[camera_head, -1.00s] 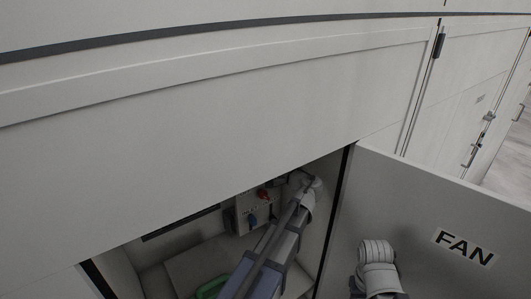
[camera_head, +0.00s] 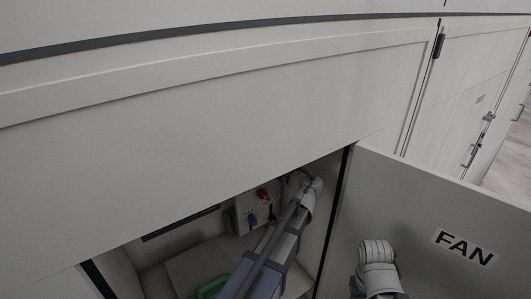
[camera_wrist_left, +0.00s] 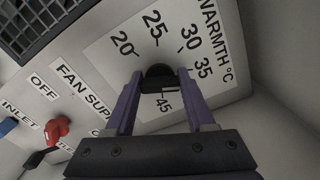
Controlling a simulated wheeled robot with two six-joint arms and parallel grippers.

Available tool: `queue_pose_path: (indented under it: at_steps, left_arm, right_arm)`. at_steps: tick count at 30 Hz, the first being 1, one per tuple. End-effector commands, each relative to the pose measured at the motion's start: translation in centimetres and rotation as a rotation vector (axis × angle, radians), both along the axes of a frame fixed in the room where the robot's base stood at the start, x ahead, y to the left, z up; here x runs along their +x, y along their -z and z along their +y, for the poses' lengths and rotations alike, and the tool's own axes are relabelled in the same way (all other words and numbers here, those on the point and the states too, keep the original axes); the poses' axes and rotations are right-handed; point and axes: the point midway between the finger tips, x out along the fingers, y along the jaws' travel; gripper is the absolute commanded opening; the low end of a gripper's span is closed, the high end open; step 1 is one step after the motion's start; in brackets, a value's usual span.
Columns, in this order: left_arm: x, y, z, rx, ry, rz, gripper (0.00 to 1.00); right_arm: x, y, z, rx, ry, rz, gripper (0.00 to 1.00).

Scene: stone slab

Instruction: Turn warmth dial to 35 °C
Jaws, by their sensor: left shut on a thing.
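The warmth dial (camera_wrist_left: 158,72) is a dark round knob on a white scale plate (camera_wrist_left: 120,55) in the left wrist view. The scale reads 20, 25, 30, 35 and 45 around it, under the words WARMTH °C. My left gripper (camera_wrist_left: 160,88) is shut on the dial, with a purple finger on each side. A small pale mark shows at the dial's near edge, but I cannot tell for sure which number the dial points to. In the head view my left arm reaches into the open cabinet and hides the dial.
A red knob (camera_wrist_left: 57,128) by the FAN SUPPLY label and a blue handle (camera_wrist_left: 8,125) by the INLET label are on the same panel. A dark grille (camera_wrist_left: 45,22) is beside the scale. The open FAN door (camera_head: 430,215) stands right of the cabinet; a green object (camera_head: 211,289) lies inside.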

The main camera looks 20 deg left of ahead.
Motion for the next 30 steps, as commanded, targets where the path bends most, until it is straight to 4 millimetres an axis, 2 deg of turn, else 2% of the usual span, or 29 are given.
queue_pose_path:
  at_steps: [10,11,18,26,30]
  left_arm:
    - [-0.1,0.1,0.0,-0.002,0.000,0.002,0.00]
    - [-0.1,0.1,0.0,-0.002,0.000,0.002,0.56]
    - [0.0,0.1,0.0,-0.001,0.000,0.002,0.83]
    - [-0.1,0.0,-0.1,0.000,0.000,0.001,0.85]
    - [-0.7,0.0,-1.2,0.000,0.003,0.001,0.85]
  right_arm:
    - [0.0,0.0,0.0,0.000,0.000,0.000,0.50]
    - [0.0,0.0,0.0,0.000,0.000,0.000,0.50]
    - [0.0,0.0,0.0,0.000,0.000,0.000,0.50]
    - [0.0,0.0,0.0,0.000,0.000,0.000,0.50]
    - [0.0,0.0,0.0,0.000,0.000,0.000,0.50]
